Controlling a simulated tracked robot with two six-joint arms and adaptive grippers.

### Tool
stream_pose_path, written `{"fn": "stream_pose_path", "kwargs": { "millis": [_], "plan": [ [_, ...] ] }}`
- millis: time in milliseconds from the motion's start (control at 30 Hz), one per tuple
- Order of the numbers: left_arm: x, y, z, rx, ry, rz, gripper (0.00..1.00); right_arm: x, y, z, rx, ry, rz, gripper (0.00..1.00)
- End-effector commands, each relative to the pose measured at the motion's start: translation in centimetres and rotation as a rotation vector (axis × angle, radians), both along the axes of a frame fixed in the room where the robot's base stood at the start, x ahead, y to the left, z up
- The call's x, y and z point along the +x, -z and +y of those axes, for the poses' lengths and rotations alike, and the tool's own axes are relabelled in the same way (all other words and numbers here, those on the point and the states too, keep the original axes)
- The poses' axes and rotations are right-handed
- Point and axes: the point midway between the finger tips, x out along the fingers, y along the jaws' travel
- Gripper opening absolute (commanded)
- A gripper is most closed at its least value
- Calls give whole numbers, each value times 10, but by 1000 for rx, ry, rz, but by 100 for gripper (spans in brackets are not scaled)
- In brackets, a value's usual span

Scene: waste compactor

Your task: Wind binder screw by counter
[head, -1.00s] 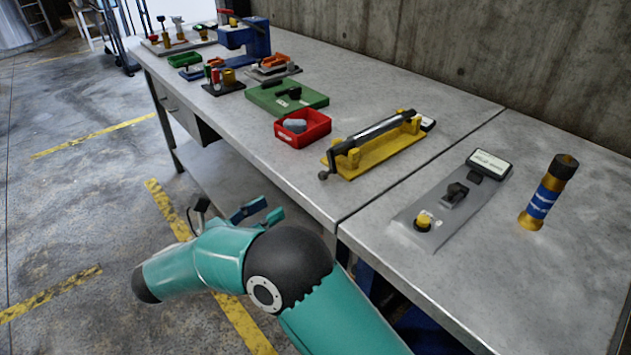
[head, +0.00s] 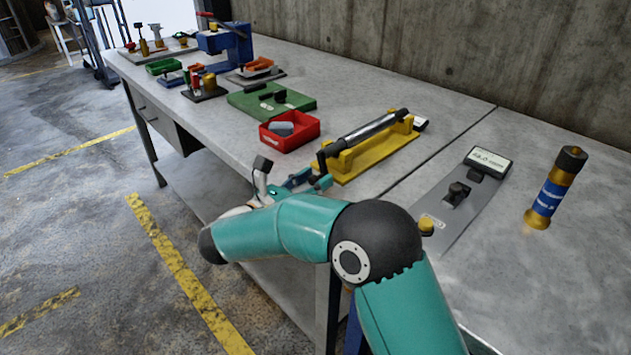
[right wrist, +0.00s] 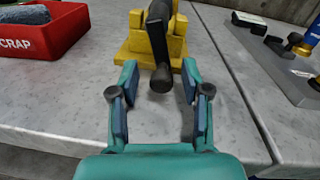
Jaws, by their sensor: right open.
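The binder screw (head: 370,130) is a long grey rod with black ends, lying along a yellow stand (head: 385,154) near the bench's front edge. A dark crank at its near end points toward my right gripper; in the right wrist view the crank (right wrist: 157,38) is close ahead. A small counter box (head: 421,124) with a pale face sits at the stand's far end, its reading illegible. My right gripper (head: 304,181) is open and empty at the bench edge, in front of the crank. In the right wrist view its fingers (right wrist: 160,76) stand either side of the crank's end, apparently not touching it.
A red scrap bin (head: 290,130) holding a grey piece stands left of the yellow stand. A grey plate with a display (head: 488,160) and a blue-banded brass cylinder (head: 555,188) are at right. A green plate (head: 272,100) lies farther back. Bare bench lies between.

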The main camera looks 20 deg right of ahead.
Motion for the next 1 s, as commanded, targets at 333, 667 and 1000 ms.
{"fn": "stream_pose_path", "kwargs": {
  "millis": [333,667,1000],
  "plan": [
    [0,0,0,0,0,0,47,0,0,-2,1,1,0,36],
    [0,0,0,0,0,0,47,0,0,-1,1,1,0,0],
    [0,7,0,0,0,0,47,8,4,2,78,2,-209,0]
  ]
}}
